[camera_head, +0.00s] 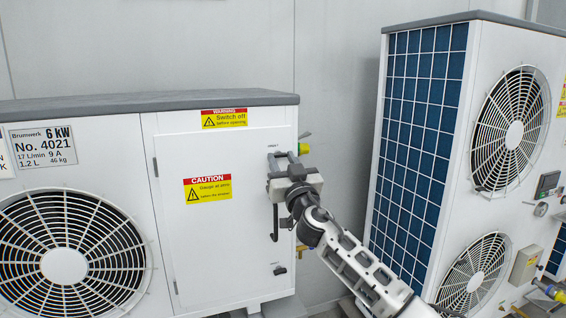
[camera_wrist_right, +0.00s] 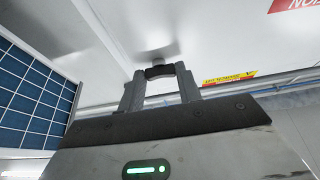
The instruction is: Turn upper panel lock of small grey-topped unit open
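The small grey-topped unit (camera_head: 218,101) stands at the left in the head view, with a closed white front panel (camera_head: 222,240). My right gripper (camera_head: 285,160) is at the panel's upper right edge and covers the upper lock there. In the right wrist view the dark upper panel lock (camera_wrist_right: 159,71) spans between the two fingertips (camera_wrist_right: 160,80) and appears to touch both. A round base shows behind it. The lock's exact angle is hard to tell. A lower panel lock (camera_head: 280,269) shows near the panel's bottom right. My left gripper is not in view.
A black handle (camera_head: 275,223) and a yellow-ended fitting (camera_head: 303,149) are close to my right gripper. A taller unit with a blue grille (camera_head: 420,130) and two fans stands at the right. A gap separates the two units.

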